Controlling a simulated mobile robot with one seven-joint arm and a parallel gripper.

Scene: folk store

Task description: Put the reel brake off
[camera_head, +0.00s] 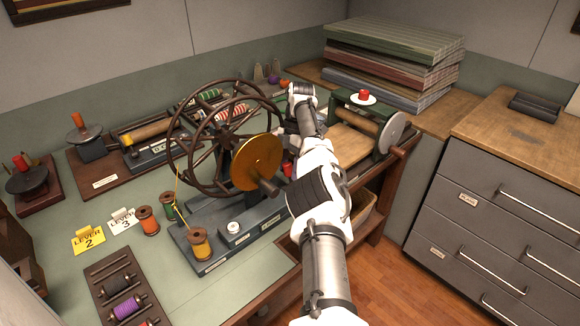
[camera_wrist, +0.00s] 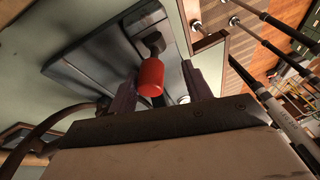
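In the wrist view a red knob (camera_wrist: 151,78) on a short dark lever (camera_wrist: 153,44) stands over a dark grey base (camera_wrist: 95,65). My gripper (camera_wrist: 160,92) has its two fingers apart, one on each side of the knob, with gaps visible. Whether either finger touches it is unclear. In the head view a dark spoked wheel reel (camera_head: 183,170) with an ochre disc (camera_head: 257,162) stands on a grey base. A small red piece (camera_head: 288,169) shows between the disc and my arm; it may be the same knob. My gripper's fingers are hidden there behind the arm and reel.
Thread spools (camera_head: 198,245) stand at the reel's front left. A yellow LEVER 2 card (camera_head: 89,241) and a white LEVER 3 card (camera_head: 122,221) are further left. A roller machine with a red knob (camera_head: 364,94) is right of my arm. Stacked cloth (camera_head: 392,55) lies behind.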

